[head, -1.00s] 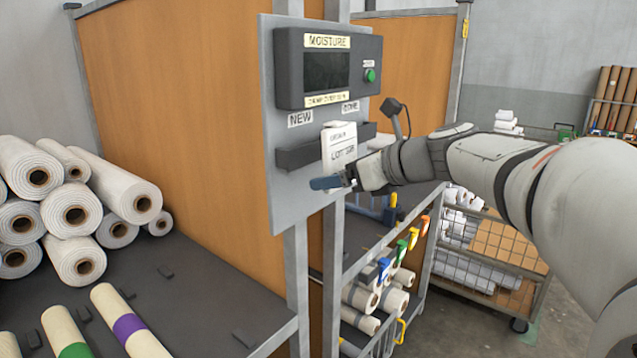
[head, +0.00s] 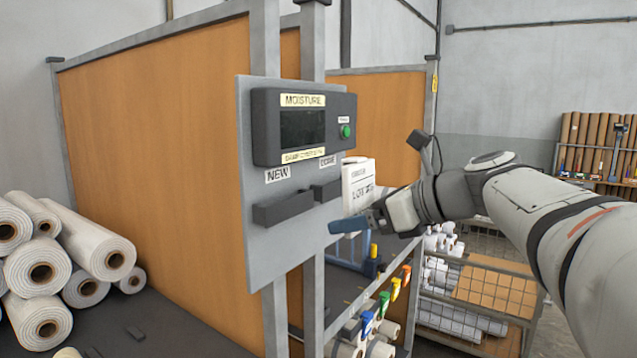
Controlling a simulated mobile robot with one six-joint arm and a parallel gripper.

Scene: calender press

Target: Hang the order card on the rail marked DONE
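The white order card (head: 357,186), printed with lines of text and "LOT", is upright at the right edge of the grey panel (head: 262,245). My gripper (head: 358,219) is at the card's lower edge and appears shut on it; the far finger is hidden. The dark rail under the DONE label (head: 328,161) is the DONE rail (head: 326,191), just left of the card. The card overlaps the rail's right end in the head view; I cannot tell whether they touch. The NEW rail (head: 283,208) sits further left, under its NEW label (head: 277,175), and looks empty.
The moisture box (head: 303,128) with a green button juts out above the rails. A wire-sided rack (head: 480,290) and coloured clips (head: 383,303) are below right. White rolls (head: 42,272) are stacked at the left.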

